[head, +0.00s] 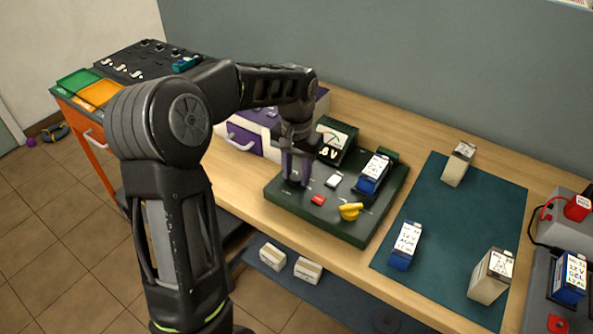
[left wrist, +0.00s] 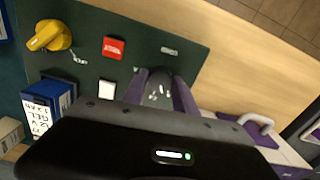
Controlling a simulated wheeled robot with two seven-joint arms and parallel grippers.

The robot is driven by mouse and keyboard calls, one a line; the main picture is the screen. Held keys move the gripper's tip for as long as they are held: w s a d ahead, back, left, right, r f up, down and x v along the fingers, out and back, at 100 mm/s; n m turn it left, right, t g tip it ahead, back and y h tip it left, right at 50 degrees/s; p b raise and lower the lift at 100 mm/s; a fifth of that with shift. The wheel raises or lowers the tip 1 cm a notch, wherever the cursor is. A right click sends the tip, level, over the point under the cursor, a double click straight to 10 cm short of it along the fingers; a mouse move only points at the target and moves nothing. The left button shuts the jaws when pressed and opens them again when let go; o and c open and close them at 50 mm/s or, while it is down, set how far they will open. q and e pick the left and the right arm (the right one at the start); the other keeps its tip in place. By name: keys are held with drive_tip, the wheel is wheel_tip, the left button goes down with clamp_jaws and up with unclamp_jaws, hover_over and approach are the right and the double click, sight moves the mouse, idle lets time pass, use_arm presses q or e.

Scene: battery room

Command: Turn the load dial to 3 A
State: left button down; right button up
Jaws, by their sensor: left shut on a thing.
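The dark green tester panel (head: 325,222) lies on the wooden bench; it also fills the left of the left wrist view (left wrist: 105,25). My left gripper (head: 297,170) points down at its left part. In the left wrist view, the purple fingers of this gripper (left wrist: 160,95) are closed around a dark grey knob with pale marks (left wrist: 158,88), which appears to be the load dial. The fingers partly cover it, and I cannot read its setting. In the head view the dial is mostly hidden. My right gripper is not in view.
The panel carries a meter (head: 337,138), a red button (head: 318,200), a white button (head: 333,180), a yellow lever (head: 350,211) and a blue battery (head: 372,175). Several batteries stand on the teal mat (head: 430,215) at right. A purple drawer (head: 245,138) is behind.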

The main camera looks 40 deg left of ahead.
use_arm(q)
drive_tip(key=m+p, duration=0.1)
drive_tip(key=m, duration=0.6)
drive_tip(key=shift+w+r, duration=0.1)
drive_tip(key=m, duration=0.4)
drive_tip(key=shift+m+p, duration=0.4)
drive_tip(key=shift+m, duration=1.3)
drive_tip(key=c, duration=1)
unclamp_jaws()
drive_tip(key=shift+o, duration=0.2)
